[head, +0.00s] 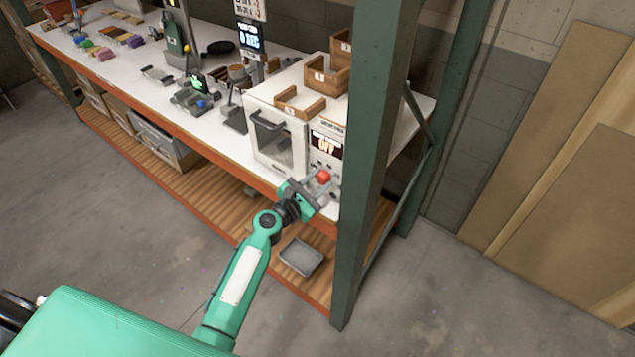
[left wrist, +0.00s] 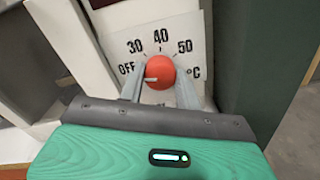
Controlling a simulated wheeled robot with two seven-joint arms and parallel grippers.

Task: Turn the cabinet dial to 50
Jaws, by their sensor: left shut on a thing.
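The white cabinet (head: 258,100) stands on the bench, with a dark window and handle on its door. Its display (head: 326,144) reads OFF. The red round dial (left wrist: 160,72) sits on the panel below and also shows in the head view (head: 323,177). The printed scale (left wrist: 163,42) around it reads OFF, 30, 40, 50 and °C. The dial's pale pointer mark faces left, towards OFF. My left gripper (left wrist: 159,88) is shut on the dial, one finger on each side. It reaches the panel from the front in the head view (head: 318,190). My right gripper is out of sight.
A green rack post (head: 364,150) stands close to the right of the cabinet. Wooden trays (head: 300,103) sit on the cabinet. A grey tray (head: 301,257) lies on the lower shelf. Scales and small items fill the bench to the left.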

